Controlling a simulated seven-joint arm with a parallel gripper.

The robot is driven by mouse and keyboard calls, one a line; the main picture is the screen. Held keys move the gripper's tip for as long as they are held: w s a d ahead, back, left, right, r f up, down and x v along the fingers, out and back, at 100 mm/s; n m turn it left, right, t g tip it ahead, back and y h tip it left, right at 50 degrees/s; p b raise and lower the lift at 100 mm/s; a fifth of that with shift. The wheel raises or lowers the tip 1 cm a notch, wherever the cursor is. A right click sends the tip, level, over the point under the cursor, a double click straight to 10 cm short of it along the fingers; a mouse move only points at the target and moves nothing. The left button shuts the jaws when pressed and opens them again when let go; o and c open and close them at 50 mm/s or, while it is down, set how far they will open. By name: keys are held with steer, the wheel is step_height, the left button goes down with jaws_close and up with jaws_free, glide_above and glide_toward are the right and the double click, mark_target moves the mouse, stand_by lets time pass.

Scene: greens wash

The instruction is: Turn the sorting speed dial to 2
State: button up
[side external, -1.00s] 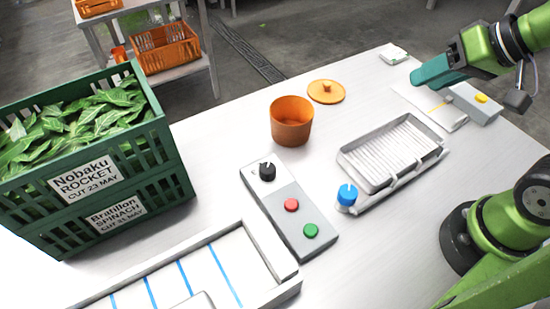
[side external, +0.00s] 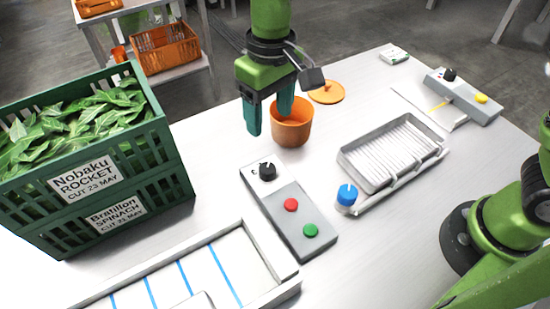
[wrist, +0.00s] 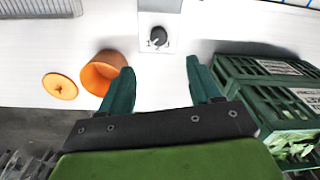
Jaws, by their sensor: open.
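A black dial (side external: 267,171) with a white pointer mark sits at the far end of a grey control panel (side external: 283,208). A second black dial (side external: 449,75) is on a grey panel at the back right. My gripper (side external: 268,122) is open and empty, pointing down, above and behind the nearer dial. In the wrist view that dial (wrist: 158,38) lies ahead of the gap between my fingertips (wrist: 160,68), apart from them.
An orange pot (side external: 292,128) stands close beside my gripper, its lid (side external: 326,92) behind. Green crates of leaves (side external: 130,165) stand left. The panel has a red button (side external: 291,205) and a green button (side external: 310,230). A blue knob (side external: 347,194) is beside a ribbed tray (side external: 346,158).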

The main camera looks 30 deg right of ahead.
mark_target(268, 169)
steer(key=shift+m, duration=0.3)
steer(key=f, duration=1.5)
steer(key=shift+w+a+f, duration=0.1)
steer(key=shift+w, duration=0.25)
steer(key=c, duration=1)
steer(key=shift+c, duration=0.2)
